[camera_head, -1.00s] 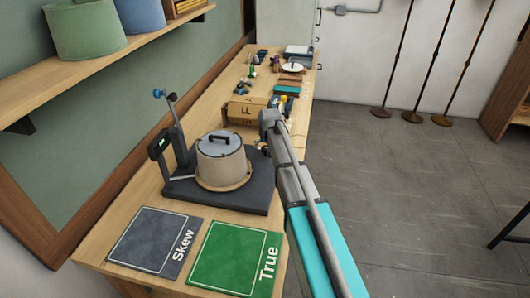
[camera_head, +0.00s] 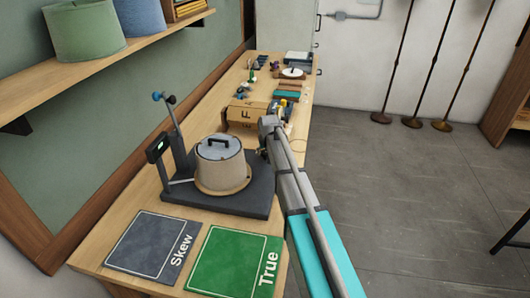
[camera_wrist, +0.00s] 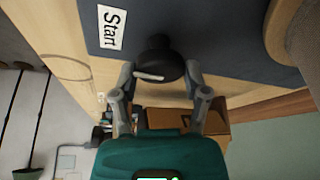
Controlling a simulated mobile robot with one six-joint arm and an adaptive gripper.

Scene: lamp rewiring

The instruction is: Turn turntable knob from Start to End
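In the head view, my gripper (camera_head: 265,148) is at the right side of the turntable base (camera_head: 233,203), and the knob is hidden.
Grey "Skew" (camera_head: 150,243) and green "True" (camera_head: 232,262) mats lie in front. A cardboard box (camera_head: 243,114) and small parts are behind.

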